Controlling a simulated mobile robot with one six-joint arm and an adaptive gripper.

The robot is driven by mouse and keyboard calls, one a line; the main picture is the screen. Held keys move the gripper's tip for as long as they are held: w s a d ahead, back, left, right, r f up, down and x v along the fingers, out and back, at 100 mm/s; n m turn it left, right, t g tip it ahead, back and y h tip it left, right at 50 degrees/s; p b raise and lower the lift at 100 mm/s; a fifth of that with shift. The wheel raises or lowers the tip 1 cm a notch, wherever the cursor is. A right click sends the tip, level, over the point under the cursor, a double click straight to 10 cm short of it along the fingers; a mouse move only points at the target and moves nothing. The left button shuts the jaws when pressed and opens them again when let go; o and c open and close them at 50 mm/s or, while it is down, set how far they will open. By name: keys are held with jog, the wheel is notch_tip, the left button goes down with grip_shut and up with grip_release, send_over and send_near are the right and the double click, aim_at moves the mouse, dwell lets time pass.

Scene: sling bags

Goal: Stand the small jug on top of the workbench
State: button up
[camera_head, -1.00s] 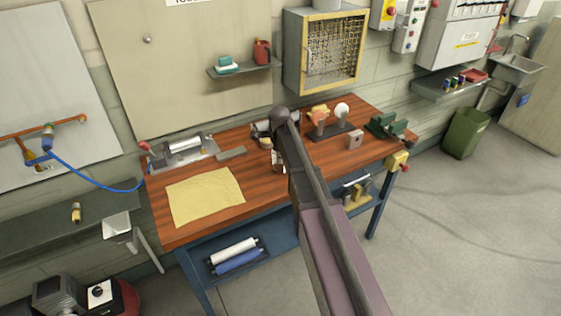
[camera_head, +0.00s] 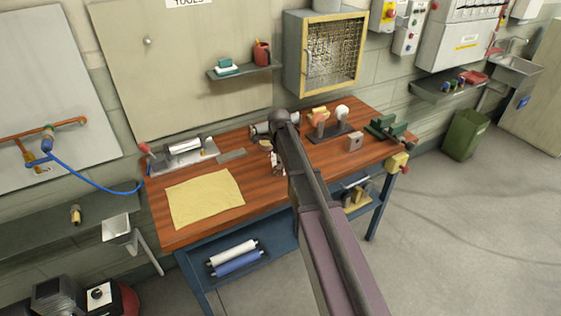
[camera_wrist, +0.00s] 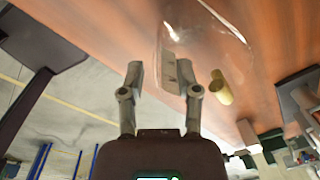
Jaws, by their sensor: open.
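A clear, see-through vessel (camera_wrist: 205,35), which looks like the small jug, shows in the wrist view against the brown wooden top of the workbench (camera_wrist: 285,25). Its outline is faint, and I cannot tell whether it stands fully on the wood. My gripper (camera_wrist: 160,78) is open, with its fingertips apart close to the vessel's near end. In the head view the workbench (camera_head: 262,192) is in the middle, and my arm hides much of the spot around my gripper (camera_head: 277,166). The vessel is not clear there.
A yellow cloth (camera_head: 204,198) lies on the left of the bench top. A grey clamp-like device (camera_head: 183,155) is behind it. A green vise (camera_head: 386,128) and a grey block (camera_head: 354,142) are on the right. A red container (camera_head: 262,53) stands on the wall shelf.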

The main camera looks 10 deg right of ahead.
jog(key=shift+r, duration=0.2)
notch_tip(320, 180, up, 12)
jog(key=p, duration=1.2)
jog(key=shift+s, duration=0.25)
jog(key=shift+a, duration=0.1)
jog(key=s+n, duration=2.2)
jog(key=s, duration=0.4)
jog(key=shift+d+g, duration=0.3)
jog(key=shift+d, duration=0.05)
